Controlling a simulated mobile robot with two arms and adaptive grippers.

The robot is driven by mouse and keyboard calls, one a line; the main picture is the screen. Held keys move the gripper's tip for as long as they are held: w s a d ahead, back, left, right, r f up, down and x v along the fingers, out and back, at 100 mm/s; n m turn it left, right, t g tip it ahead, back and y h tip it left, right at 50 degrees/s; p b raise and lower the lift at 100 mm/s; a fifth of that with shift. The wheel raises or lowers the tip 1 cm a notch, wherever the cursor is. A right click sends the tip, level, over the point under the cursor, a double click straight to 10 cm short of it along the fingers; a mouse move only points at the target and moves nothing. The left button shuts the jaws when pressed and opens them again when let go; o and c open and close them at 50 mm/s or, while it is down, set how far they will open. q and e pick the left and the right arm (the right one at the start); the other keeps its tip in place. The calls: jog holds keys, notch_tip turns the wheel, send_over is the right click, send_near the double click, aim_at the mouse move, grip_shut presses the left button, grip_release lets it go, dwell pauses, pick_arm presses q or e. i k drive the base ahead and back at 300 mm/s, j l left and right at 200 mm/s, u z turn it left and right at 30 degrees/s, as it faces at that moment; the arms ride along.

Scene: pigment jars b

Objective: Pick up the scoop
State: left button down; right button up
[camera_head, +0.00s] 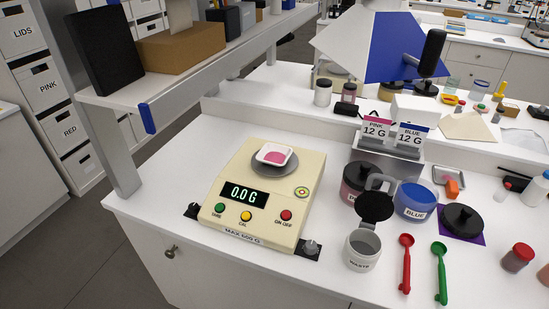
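Two scoops lie on the white bench at the lower right in the head view. One is a red scoop (406,264) and the other is a green scoop (441,275) to its right. Both lie roughly parallel, with their round ends away from the front edge. The red one is just right of the white jar marked WASTE (361,258), whose black lid stands open. Neither of my grippers is in view, and nothing touches the scoops.
A cream scale (232,219) reading 0.0 G holds a white dish (274,150) with pink inside. Behind the scoops stand a pink jar (352,199) and a BLUE jar (415,211). A black lid (462,219) lies right on purple cloth. A red-capped jar (518,257) stands far right.

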aim_at(438, 248)
jog(key=z, duration=1.45)
jog(key=l+u, duration=0.1)
jog(key=l, duration=0.5)
jog(key=k+l+u, duration=0.1)
jog(key=l, duration=0.5)
